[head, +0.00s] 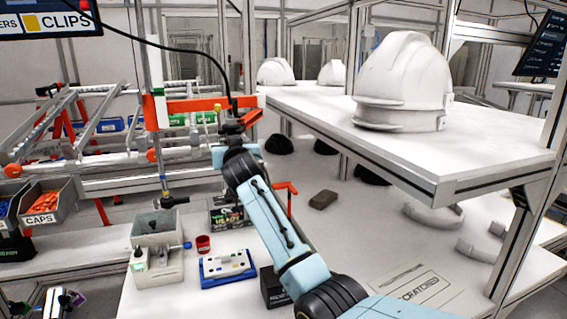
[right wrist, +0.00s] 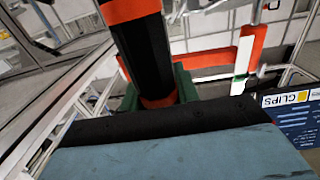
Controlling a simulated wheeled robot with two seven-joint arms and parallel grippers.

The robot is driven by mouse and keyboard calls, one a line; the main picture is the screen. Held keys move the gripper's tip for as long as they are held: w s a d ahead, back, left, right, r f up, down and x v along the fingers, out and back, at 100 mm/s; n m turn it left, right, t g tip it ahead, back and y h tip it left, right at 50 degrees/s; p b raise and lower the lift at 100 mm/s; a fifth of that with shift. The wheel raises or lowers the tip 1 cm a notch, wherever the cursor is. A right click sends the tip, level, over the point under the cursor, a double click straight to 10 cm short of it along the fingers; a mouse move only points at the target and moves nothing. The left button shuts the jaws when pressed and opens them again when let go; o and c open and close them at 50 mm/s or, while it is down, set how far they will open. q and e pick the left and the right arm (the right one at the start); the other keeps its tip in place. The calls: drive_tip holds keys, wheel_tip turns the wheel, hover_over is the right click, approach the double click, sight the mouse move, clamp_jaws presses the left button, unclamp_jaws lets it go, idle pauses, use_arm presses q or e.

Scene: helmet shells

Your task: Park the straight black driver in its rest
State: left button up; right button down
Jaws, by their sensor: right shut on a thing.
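The straight black driver (right wrist: 147,52) stands close up in the right wrist view, a dark cylinder with orange bands. My right gripper (head: 232,124) is shut on it at the end of my raised blue arm; green pieces flank the driver in the wrist view. In the head view a black cable runs down to the gripper, and the driver is mostly hidden there. An orange bracket (head: 190,105) on a post lies just behind and left of the gripper; it also shows in the wrist view (right wrist: 215,60). I cannot tell whether the driver touches it.
A dark tool (head: 167,190) hangs left of my arm above a grey box (head: 155,228). A red cup (head: 203,244) and blue tray (head: 228,267) stand on the table. A white shelf (head: 440,165) with a white helmet shell (head: 402,85) overhangs the right side.

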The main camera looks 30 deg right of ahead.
drive_tip(key=s+p, duration=0.1)
drive_tip(key=s+d+p, duration=0.1)
drive_tip(key=s, duration=0.1)
drive_tip(key=s+d+p, duration=0.1)
drive_tip(key=s, duration=0.1)
drive_tip(key=shift+s+p, duration=0.25)
drive_tip(key=shift+p, duration=0.1)
drive_tip(key=shift+d, duration=0.1)
drive_tip(key=s+d+p, duration=0.2)
drive_tip(key=s+p, duration=0.2)
drive_tip(key=s, duration=0.1)
drive_tip(key=shift+s, duration=0.4)
drive_tip(key=shift+r, duration=0.1)
